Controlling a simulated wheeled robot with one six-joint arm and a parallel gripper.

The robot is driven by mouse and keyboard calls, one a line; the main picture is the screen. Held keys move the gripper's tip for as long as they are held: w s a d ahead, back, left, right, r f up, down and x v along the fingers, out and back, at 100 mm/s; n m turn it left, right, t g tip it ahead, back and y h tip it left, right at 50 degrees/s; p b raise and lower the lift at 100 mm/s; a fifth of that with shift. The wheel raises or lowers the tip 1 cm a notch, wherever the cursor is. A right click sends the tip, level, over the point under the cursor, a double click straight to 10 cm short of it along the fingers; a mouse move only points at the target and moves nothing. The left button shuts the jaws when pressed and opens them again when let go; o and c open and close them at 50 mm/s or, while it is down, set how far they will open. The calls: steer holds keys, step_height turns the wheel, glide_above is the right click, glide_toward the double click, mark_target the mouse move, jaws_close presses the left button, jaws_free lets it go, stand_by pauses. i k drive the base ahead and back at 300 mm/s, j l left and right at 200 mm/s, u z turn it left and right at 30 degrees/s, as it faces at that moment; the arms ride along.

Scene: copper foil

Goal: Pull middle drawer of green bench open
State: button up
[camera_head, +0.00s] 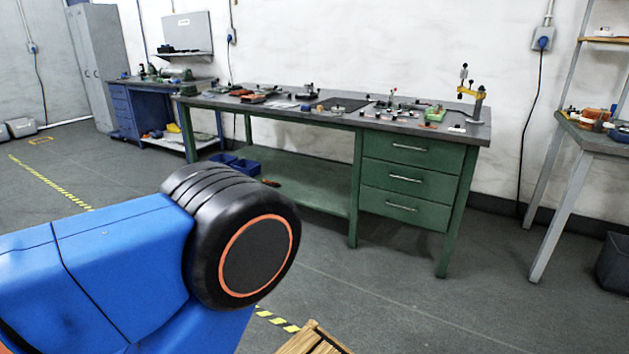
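The green bench (355,156) stands against the back wall, with a dark grey top. On its right side is a stack of three green drawers, each with a horizontal silver handle. The middle drawer (382,178) sits between the top drawer (440,156) and the bottom drawer (375,202). All three fronts look flush and closed. My blue arm, with a black and orange joint, fills the lower left and hides part of the floor in front of the bench. My gripper is not in view.
Tools and small parts lie on the bench top. Blue bins (243,166) sit on its lower shelf. A grey table (603,140) stands at the right, near a dark bin (613,262). A wooden slatted thing (312,341) shows at the bottom edge. The floor before the drawers is clear.

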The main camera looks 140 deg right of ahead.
mark_target(427, 183)
steer(key=z, duration=5.35)
steer(key=i+j+z, duration=0.1)
steer(key=i+j, duration=0.15)
steer(key=i, duration=0.15)
steer(key=i+j+z, duration=0.1)
steer(key=i+j, duration=0.15)
steer(key=i, duration=0.15)
